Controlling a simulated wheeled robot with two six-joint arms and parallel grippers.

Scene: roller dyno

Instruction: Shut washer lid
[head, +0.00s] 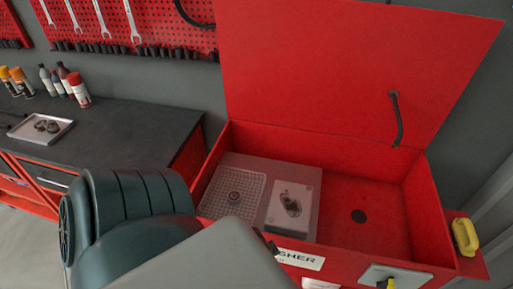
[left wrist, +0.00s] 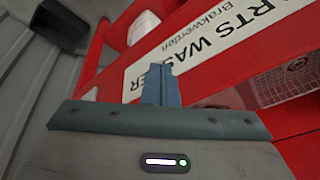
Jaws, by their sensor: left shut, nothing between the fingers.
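The red parts washer (head: 335,170) stands with its lid (head: 340,65) raised, open and leaning back behind the basin. A dark curved strap or stay (head: 396,118) hangs on the lid's right side. My left arm reaches in front of the washer in the head view and mostly hides its gripper; only a small dark part shows by the front edge. In the left wrist view my left gripper (left wrist: 157,84) is shut and empty, in front of the washer's red front with its "PARTS WASHER" label (left wrist: 205,45). Contact cannot be told. My right gripper is in no view.
Inside the basin are a perforated grate (head: 233,194) and a light tray (head: 292,211) with a part on it. A yellow object (head: 465,237) sits at the right side. A dark workbench (head: 120,125) with bottles stands left, under a red tool board (head: 160,25).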

